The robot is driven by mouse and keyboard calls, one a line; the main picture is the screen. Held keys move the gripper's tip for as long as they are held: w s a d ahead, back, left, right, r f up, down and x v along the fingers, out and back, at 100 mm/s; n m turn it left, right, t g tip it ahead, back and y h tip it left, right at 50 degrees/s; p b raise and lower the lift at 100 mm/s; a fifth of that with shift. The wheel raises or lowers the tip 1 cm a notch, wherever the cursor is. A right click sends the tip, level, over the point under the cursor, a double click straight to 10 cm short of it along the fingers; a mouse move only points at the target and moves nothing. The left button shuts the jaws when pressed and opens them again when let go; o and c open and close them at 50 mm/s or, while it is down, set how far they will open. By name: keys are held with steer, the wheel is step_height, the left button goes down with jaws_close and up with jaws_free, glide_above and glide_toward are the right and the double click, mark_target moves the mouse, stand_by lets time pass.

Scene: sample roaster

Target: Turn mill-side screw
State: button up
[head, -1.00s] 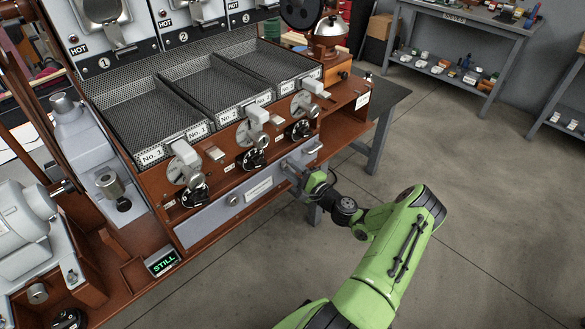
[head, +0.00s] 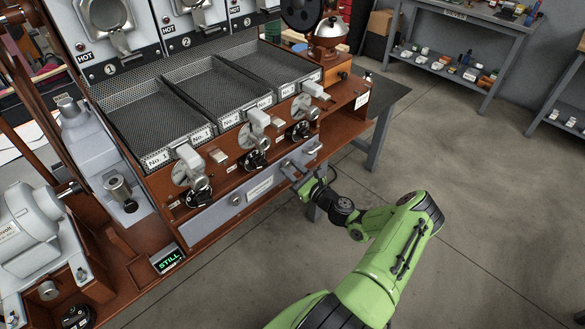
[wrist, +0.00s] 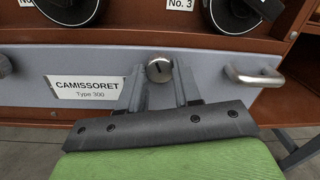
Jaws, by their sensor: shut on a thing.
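The mill-side screw (wrist: 159,70) is a round, shiny metal head with a dark slot. It sits on the grey front panel (wrist: 40,62), between the white CAMISSORET label and the bar handle. My gripper (wrist: 158,78) has one grey finger on each side of the screw head, closed on it. In the head view my gripper (head: 291,171) is at the right part of the grey panel (head: 207,222), and it hides the screw there. A second screw (head: 235,199) shows further left on the same panel, left of the label.
A bar handle (wrist: 254,76) is close to the right of my fingers. Black dials (head: 254,160) and levers line the wooden ledge above. A metal hopper (head: 327,35) stands at the back right. A green STILL display (head: 167,259) is at lower left. Floor to the right is clear.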

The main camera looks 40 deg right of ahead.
steer(key=shift+m+p, duration=0.6)
steer(key=shift+m, duration=1.7)
steer(key=o, duration=1)
steer(key=shift+o, duration=0.2)
steer(key=s+p, duration=0.1)
steer(key=s, duration=1.4)
steer(key=shift+s+a+p, duration=0.2)
steer(key=shift+s+p, duration=0.15)
steer(key=shift+s, duration=0.05)
